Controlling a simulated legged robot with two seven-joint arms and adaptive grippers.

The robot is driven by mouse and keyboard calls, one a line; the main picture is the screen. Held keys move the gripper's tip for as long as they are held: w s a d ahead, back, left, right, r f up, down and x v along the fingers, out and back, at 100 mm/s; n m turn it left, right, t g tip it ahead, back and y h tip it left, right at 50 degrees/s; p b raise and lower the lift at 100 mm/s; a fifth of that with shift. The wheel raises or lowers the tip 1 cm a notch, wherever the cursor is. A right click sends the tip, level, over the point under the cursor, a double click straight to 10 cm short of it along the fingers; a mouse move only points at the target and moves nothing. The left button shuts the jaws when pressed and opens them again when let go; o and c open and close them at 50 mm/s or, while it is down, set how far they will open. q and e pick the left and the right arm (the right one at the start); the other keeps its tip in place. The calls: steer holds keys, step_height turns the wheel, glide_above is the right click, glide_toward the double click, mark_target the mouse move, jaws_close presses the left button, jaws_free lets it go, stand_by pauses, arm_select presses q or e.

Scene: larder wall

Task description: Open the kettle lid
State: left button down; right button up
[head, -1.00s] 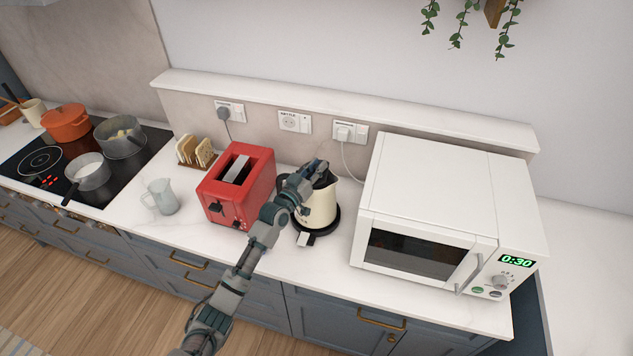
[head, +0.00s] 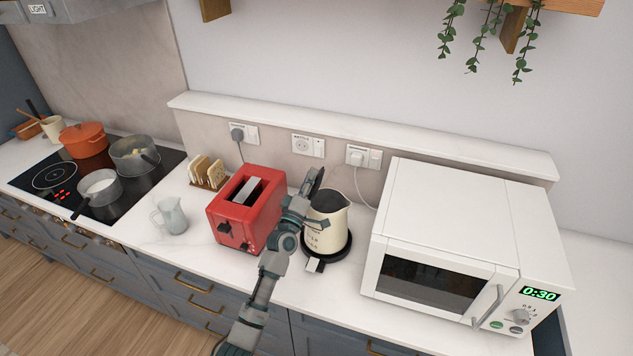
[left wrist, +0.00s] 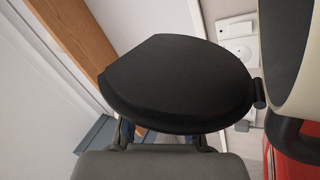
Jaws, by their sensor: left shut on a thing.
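The cream kettle (head: 329,230) stands upright on its black base (head: 316,263) between the toaster and the microwave. Its black lid (head: 314,183) is tilted up at the left side of the rim, and the dark mouth shows open. In the left wrist view the lid (left wrist: 180,85) fills the middle, joined by a small hinge (left wrist: 258,93) to the kettle body (left wrist: 286,60). My left gripper (head: 303,203) is at the lid, left of the kettle's mouth, shut on the lid; its fingertips are mostly hidden behind the lid in the left wrist view. My right gripper is not in view.
A red toaster (head: 240,222) stands close at the left of my left gripper. A white microwave (head: 455,215) stands at the right. A jug (head: 171,215), toast rack (head: 207,172) and hob with pots (head: 95,180) are further left. The counter in front is clear.

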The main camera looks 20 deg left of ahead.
arm_select(q)
steer(key=shift+a+f+n+y, duration=0.15)
steer(key=shift+a+n+y, duration=0.4)
steer(key=shift+n, duration=0.45)
steer(key=shift+n+y, duration=0.25)
steer(key=shift+n, duration=0.05)
steer(key=shift+f, duration=0.1)
steer(key=c, duration=1)
jaws_free()
steer(key=shift+a, duration=0.1)
steer(key=shift+s, duration=0.1)
steer(key=v, duration=1.1)
steer(key=shift+s+f, duration=0.2)
steer(key=shift+f, duration=0.25)
